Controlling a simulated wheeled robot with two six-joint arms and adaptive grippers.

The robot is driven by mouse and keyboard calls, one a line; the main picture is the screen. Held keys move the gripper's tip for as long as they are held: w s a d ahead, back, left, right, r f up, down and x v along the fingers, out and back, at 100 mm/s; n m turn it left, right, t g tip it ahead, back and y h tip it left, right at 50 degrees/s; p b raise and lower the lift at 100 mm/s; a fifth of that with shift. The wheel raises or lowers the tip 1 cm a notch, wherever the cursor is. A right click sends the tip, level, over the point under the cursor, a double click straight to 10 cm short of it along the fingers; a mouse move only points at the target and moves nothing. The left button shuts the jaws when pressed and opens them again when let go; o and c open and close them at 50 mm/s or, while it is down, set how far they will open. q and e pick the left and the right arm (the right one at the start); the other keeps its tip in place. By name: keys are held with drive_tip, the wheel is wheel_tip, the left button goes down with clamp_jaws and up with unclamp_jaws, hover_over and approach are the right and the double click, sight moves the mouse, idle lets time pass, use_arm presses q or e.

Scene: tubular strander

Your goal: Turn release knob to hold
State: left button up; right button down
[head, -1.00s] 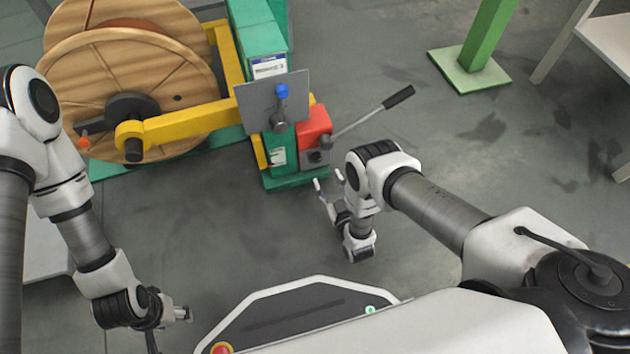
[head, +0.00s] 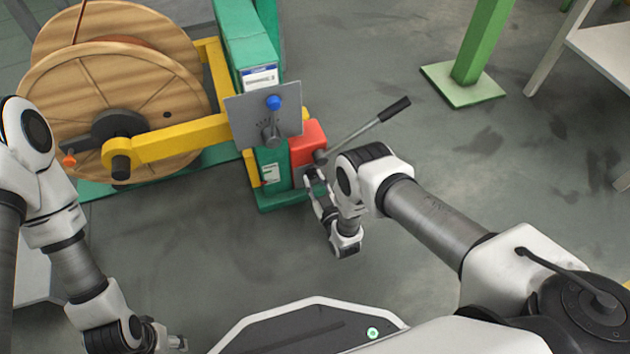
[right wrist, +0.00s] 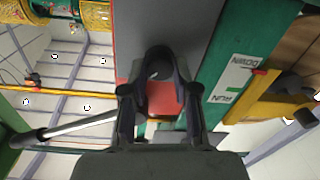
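The red hand pump (head: 307,142) with its long lever (head: 368,131) is fixed low on the green post (head: 247,50). My right gripper (head: 314,178) is at the pump's grey lower front, its fingers apart. In the right wrist view the gripper (right wrist: 160,62) has a small grey round part (right wrist: 158,71), perhaps the release knob, between its fingers; contact cannot be told. The pump's red body also shows there (right wrist: 165,98). The knob's setting and any hold mark cannot be read. My left gripper (head: 178,342) is low at the left, far from the pump; its fingers are unclear.
A grey panel (head: 240,118) with a blue button (head: 273,102) and a grey knob (head: 270,134) overhangs the pump. A wooden reel (head: 110,80) and yellow arm (head: 185,137) stand left. A DOWN/RUN label (right wrist: 232,80) shows on the post.

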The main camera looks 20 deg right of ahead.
drive_tip(key=shift+n, duration=0.4)
drive_tip(key=n, duration=0.3)
drive_tip(key=shift+p, duration=0.35)
drive_tip(key=n, duration=0.5)
drive_tip(key=shift+a, duration=0.1)
drive_tip(key=n, duration=0.4)
drive_tip(key=shift+p, duration=0.3)
drive_tip(key=n, duration=0.4)
drive_tip(key=shift+n+h, duration=0.3)
drive_tip(key=shift+n, duration=0.1)
drive_tip(key=c, duration=0.9)
unclamp_jaws()
drive_tip(key=shift+o, duration=0.2)
